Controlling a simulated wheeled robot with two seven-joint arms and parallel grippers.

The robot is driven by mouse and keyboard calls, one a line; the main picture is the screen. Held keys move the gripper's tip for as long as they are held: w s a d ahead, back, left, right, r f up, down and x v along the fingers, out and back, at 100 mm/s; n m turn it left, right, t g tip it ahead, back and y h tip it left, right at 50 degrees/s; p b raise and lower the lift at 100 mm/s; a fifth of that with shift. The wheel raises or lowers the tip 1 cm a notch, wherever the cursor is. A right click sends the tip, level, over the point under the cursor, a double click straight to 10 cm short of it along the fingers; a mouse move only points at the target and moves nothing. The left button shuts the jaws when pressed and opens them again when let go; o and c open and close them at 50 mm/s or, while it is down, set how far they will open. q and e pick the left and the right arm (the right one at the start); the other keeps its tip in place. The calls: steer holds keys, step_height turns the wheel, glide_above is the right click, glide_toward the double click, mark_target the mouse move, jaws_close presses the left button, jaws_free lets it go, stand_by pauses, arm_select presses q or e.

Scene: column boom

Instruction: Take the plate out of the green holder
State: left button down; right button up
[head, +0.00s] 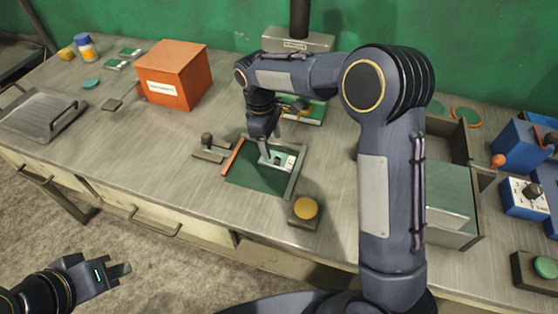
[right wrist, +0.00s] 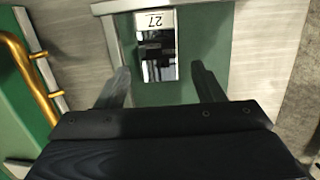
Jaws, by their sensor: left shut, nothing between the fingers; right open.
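The green holder (head: 245,180) lies on the bench in the middle of the head view, a flat green bed with grey rails and an orange bar on its left side. A small shiny plate with a white label (head: 289,160) lies in its upper right part. In the right wrist view the plate (right wrist: 160,62) shows the label "27" and lies against the green bed (right wrist: 208,35). My right gripper (head: 272,158) is open above the holder, its fingertips (right wrist: 160,78) on either side of the plate's near end, apart from it. My left gripper (head: 125,269) is shut and empty, off the bench.
A yellow-topped button block (head: 305,210) stands just right of the holder, and a small lever (head: 208,148) left of it. A green piece with a brass handle (right wrist: 35,75) is close by. An orange box (head: 175,78) stands behind left; a grey open bin (head: 480,205) is right.

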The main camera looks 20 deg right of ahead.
mark_target(277, 158)
steer(key=f, duration=0.1)
steer(key=d+f, duration=0.1)
steer(key=f, duration=0.3)
steer(key=shift+s+d+f+p, duration=0.15)
steer(key=shift+s+f+p, duration=0.1)
steer(key=shift+s+p, duration=0.1)
steer(key=shift+w+r, duration=0.1)
steer(key=c, duration=1.2)
